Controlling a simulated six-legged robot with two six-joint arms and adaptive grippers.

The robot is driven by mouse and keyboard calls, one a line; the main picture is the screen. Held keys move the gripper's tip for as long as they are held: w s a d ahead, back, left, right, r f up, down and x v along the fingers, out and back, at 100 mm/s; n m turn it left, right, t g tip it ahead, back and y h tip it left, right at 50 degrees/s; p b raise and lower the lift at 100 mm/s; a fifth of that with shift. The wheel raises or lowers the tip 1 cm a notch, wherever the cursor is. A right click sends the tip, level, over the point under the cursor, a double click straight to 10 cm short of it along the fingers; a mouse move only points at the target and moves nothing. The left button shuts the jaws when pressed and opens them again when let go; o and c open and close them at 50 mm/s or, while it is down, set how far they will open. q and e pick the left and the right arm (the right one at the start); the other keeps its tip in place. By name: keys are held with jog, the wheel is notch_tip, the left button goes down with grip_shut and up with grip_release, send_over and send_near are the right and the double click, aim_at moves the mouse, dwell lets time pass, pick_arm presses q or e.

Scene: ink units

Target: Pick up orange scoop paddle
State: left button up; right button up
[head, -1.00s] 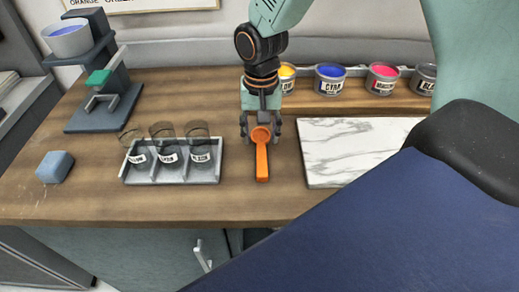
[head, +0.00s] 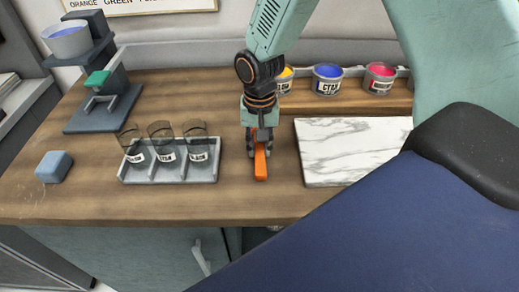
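The orange scoop paddle (head: 261,166) is on the wooden counter, between the rack of glass cups and the marble slab, its handle pointing towards the front edge. My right gripper (head: 260,151) points down over it and hides most of its round bowl. Its fingers are close together, one on each side of the handle, and look shut on it. I cannot tell whether the paddle is clear of the counter. My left gripper is not in view.
The grey rack (head: 168,174) with three glass cups stands to the left, and a white marble slab (head: 345,152) lies close on the right. Paint tins (head: 327,80) line the back. A blue block (head: 54,167) and a dark stand (head: 105,107) are far left.

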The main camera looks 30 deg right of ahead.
aim_at(259, 149)
jog(key=shift+w, duration=0.1)
grip_shut()
jog(key=shift+a, duration=0.1)
notch_tip(259, 149, up, 10)
jog(key=p, duration=0.1)
dwell(0.3)
jog(key=shift+w, duration=0.1)
